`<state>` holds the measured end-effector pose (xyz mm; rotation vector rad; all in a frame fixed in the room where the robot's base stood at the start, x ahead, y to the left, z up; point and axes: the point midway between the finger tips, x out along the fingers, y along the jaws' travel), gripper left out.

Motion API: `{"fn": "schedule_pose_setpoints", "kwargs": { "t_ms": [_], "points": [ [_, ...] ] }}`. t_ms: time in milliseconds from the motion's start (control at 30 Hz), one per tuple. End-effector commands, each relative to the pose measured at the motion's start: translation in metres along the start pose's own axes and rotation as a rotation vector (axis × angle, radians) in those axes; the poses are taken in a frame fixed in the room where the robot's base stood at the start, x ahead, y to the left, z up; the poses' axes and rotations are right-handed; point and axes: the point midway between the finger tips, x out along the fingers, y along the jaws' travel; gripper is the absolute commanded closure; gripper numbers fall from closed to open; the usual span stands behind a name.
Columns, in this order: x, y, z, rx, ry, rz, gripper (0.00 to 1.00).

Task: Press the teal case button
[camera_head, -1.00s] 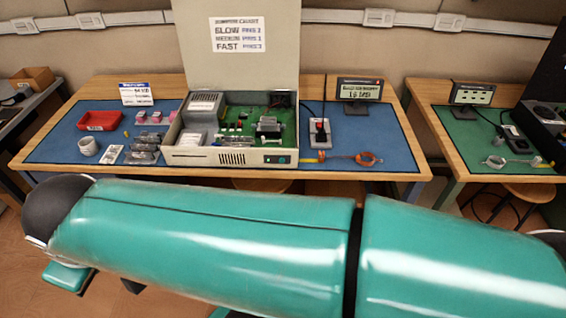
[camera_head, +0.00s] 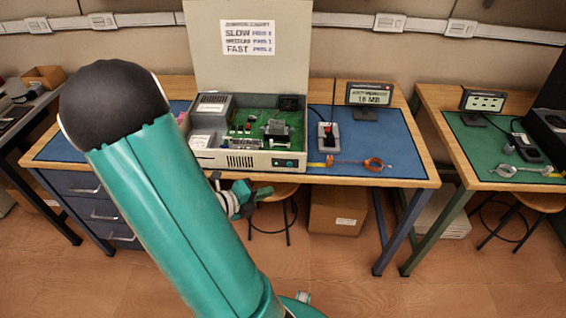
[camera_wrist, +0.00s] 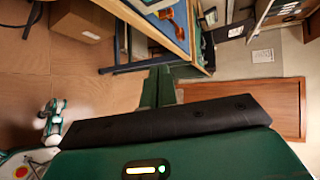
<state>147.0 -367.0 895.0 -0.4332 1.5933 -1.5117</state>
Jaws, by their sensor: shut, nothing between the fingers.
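The teal case button (camera_head: 290,163) is a small spot in the dark panel at the right end of the case front. The beige computer case (camera_head: 240,161) stands open on the blue-matted table, its board showing. In the wrist view, my gripper (camera_wrist: 160,75) has slim green fingers close together, shut and empty. It is apart from the case, and the button cannot be made out there. In the head view my teal arm rises at the left and covers the table's left part. A chart (camera_head: 249,37) on the raised lid reads SLOW and FAST; its smaller print is blurred.
Right of the case are a switch box (camera_head: 328,137), a copper-coloured coil (camera_head: 373,164) and a small display (camera_head: 369,95). A stool (camera_head: 272,192) and a cardboard box (camera_head: 337,210) are under the table. A green-matted table (camera_head: 480,150) stands at right.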

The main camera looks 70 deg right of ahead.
Motion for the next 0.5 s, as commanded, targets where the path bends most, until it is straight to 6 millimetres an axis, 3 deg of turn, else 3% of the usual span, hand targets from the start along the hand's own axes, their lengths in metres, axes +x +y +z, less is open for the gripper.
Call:
{"fn": "schedule_pose_setpoints", "kwargs": {
  "t_ms": [33,100,200,333,500],
  "points": [
    [0.019,0.005,-0.005,-0.156,-0.005,-0.040,1.00],
    [0.038,0.010,-0.008,-0.346,-0.021,-0.081,1.00],
    [0.058,0.018,-0.012,-0.555,-0.038,-0.118,1.00],
    [0.070,0.022,-0.015,-0.690,-0.049,-0.141,1.00],
    [0.071,0.023,-0.015,-0.714,-0.054,-0.145,1.00]
  ]
}}
